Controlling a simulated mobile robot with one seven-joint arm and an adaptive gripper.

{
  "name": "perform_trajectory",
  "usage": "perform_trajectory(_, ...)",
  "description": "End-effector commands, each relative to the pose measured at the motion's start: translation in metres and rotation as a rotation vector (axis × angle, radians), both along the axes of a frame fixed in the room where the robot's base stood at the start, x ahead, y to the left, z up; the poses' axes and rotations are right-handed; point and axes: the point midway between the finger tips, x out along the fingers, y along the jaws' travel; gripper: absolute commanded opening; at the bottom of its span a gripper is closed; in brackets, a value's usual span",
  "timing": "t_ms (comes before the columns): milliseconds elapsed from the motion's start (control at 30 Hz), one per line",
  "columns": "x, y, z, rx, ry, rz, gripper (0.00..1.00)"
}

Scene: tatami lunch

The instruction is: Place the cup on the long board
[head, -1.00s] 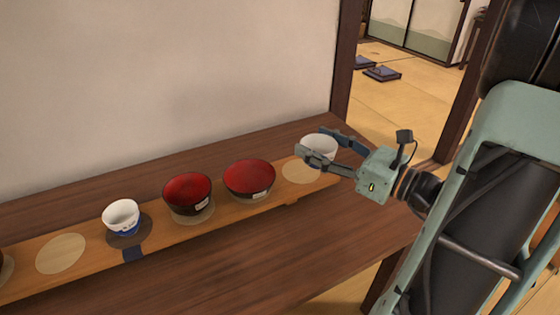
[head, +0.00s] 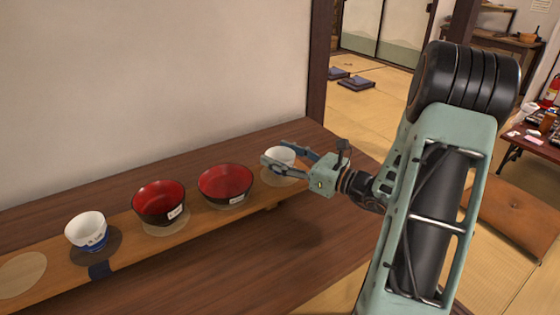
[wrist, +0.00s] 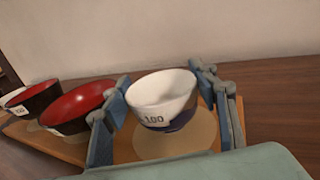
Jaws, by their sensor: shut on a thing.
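A white cup (head: 281,154) with a dark blue base is between the fingers of my gripper (head: 274,160). In the wrist view, the cup (wrist: 163,94) shows a label reading 100, with the gripper (wrist: 160,112) fingers on either side. My gripper is shut on it, and the cup is close to upright. It is at the right end of the long board (head: 125,255), over a pale round mark (head: 280,178). I cannot tell whether its base touches the board.
Two red-and-black bowls (head: 158,203) (head: 225,184) stand on the board left of the cup. Another white-and-blue cup (head: 87,231) stands farther left on a dark round mark. A bare pale mark (head: 20,275) lies at the left. A wall (head: 150,80) rises behind.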

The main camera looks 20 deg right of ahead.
Motion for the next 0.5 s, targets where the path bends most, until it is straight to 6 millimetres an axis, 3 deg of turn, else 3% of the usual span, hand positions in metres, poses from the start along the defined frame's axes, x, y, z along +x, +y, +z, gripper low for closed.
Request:
perform_trajectory(67,0.0,0.0,-0.0091,0.001,-0.002,0.0,0.28)
perform_trajectory(433,-0.0003,0.0001,-0.0124,0.0,-0.002,0.0,0.28)
perform_trajectory(467,-0.0003,0.0001,-0.0119,-0.001,-0.002,0.0,0.56)
perform_trajectory(500,-0.0003,0.0001,-0.0115,-0.001,-0.002,0.0,0.6)
